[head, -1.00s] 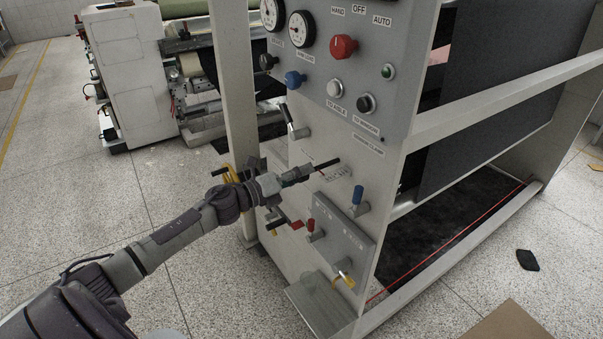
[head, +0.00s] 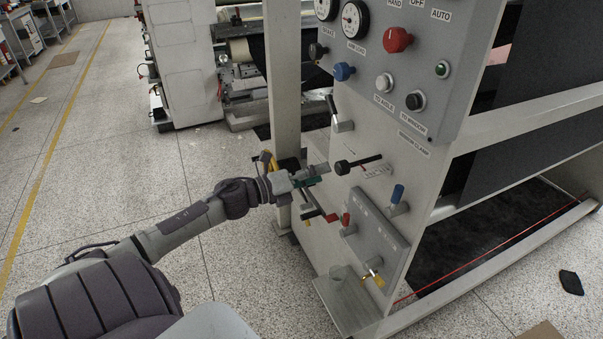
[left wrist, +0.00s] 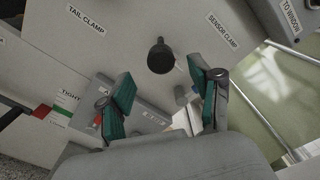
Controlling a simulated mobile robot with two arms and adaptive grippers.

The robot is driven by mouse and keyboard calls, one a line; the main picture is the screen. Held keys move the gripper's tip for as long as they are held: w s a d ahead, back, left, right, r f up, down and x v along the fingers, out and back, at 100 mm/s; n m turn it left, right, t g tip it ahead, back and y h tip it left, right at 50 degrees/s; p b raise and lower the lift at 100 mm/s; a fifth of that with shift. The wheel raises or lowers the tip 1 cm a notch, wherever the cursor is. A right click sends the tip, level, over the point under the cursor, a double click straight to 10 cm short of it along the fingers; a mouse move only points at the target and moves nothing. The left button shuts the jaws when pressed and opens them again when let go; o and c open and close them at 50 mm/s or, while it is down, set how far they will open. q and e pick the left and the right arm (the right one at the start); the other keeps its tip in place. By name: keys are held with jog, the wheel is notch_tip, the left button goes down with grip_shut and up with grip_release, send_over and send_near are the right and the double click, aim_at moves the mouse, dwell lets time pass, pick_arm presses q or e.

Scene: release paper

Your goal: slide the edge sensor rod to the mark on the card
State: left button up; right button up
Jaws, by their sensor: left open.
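The edge sensor rod (head: 364,161) is a black rod with a round knob, standing out from the grey machine panel. In the left wrist view its black knob (left wrist: 160,56) faces the camera, beyond the fingertips. A small white card (head: 377,170) with print too small to read sits just below the rod. My left gripper (head: 318,175) is open and empty, just left of the knob and apart from it. In the left wrist view its two green-padded fingers (left wrist: 160,82) stand wide on either side, below the knob. My right gripper is not in view.
A black-handled lever (head: 339,117) is above left. A pale post (head: 285,80) rises behind my gripper.

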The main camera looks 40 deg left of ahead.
aim_at(337, 169)
pick_arm(q)
jog(key=shift+v, duration=2.25)
jog(key=w+d+m+p, duration=0.1)
jog(key=w+m+p, duration=0.1)
jog(key=w+m, duration=0.1)
jog(key=w+d+m+p, duration=0.2)
jog(key=w+m+p, duration=0.1)
jog(key=w+d+m+p, duration=0.1)
jog(key=w+m+p, duration=0.1)
jog(key=w+m, duration=0.1)
jog(key=shift+w+d+p, duration=0.2)
jog(key=shift+w+p, duration=0.15)
jog(key=shift+w, duration=0.1)
grip_shut()
